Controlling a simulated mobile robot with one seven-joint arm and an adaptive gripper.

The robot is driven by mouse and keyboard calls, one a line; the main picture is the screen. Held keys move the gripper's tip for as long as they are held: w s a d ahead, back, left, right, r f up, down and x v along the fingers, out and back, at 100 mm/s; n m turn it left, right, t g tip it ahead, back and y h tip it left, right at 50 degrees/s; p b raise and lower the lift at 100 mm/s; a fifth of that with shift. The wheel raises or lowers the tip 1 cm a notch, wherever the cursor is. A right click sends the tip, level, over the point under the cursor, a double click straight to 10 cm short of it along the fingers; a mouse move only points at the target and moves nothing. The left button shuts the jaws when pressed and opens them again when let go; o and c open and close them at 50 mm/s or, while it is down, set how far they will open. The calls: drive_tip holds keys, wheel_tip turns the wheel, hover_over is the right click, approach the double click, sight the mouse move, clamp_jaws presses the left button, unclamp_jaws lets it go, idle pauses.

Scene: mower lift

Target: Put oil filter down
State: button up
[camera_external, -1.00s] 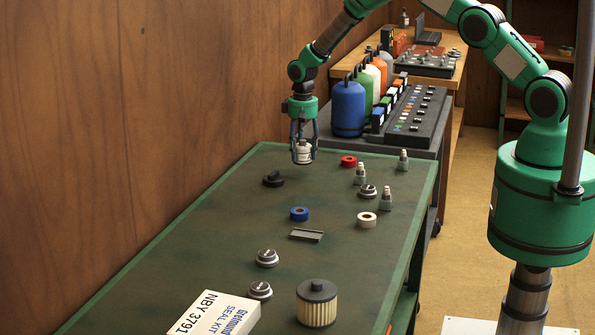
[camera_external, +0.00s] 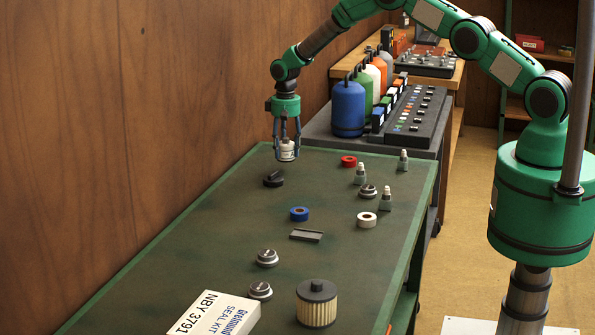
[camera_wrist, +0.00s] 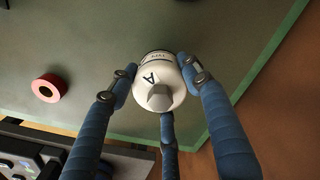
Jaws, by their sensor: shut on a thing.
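The oil filter, a small white canister with dark lettering (camera_external: 287,154), is held in my gripper (camera_external: 286,147) at the far left end of the green table (camera_external: 210,240). In the wrist view the filter (camera_wrist: 158,85) sits between the blue fingers of my gripper (camera_wrist: 165,95), its lettered end with a hex nub facing the camera. The fingers are closed around its sides. The filter appears a little above the table top, near the far left corner; the exact gap cannot be told.
A black knob-like part (camera_external: 273,179) lies just in front of the filter. A red tape roll (camera_external: 348,161) is to the right. A pleated filter (camera_external: 317,303) and a seal kit box (camera_external: 215,315) stand at the near end. The wooden wall (camera_external: 150,110) is close on the left.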

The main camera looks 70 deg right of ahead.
sight(286, 157)
drive_tip(key=shift+f, duration=1.75)
drive_tip(key=shift+f, duration=0.1)
drive_tip(key=o, duration=1.3)
drive_tip(key=shift+o, duration=0.2)
drive_tip(key=shift+r, duration=6.05)
drive_tip(key=shift+r, duration=0.15)
